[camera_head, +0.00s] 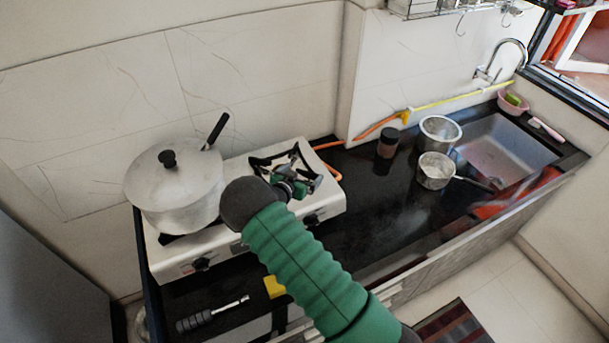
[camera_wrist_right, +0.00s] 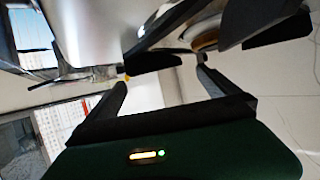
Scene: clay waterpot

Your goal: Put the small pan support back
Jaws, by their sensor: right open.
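A small black pan support (camera_head: 262,160) shows at the right burner of the white two-burner stove (camera_head: 330,203). My right gripper (camera_head: 294,182) is at its front and partly hides it, so I cannot tell whether the support is seated or tilted, or whether the gripper touches it. In the right wrist view my right gripper (camera_wrist_right: 163,74) has its two dark fingers spread apart with nothing clearly held between them. Dark and metallic parts show close beyond the fingers there, too close up to name surely. My left gripper is not in view.
A large lidded pot (camera_head: 175,195) covers the left burner. A torch-like tool (camera_head: 212,313) lies on the black counter in front. To the right are a brown jar (camera_head: 388,143), two metal pots, (camera_head: 440,130) (camera_head: 435,172) and a sink (camera_head: 505,150). The counter between stove and pots is clear.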

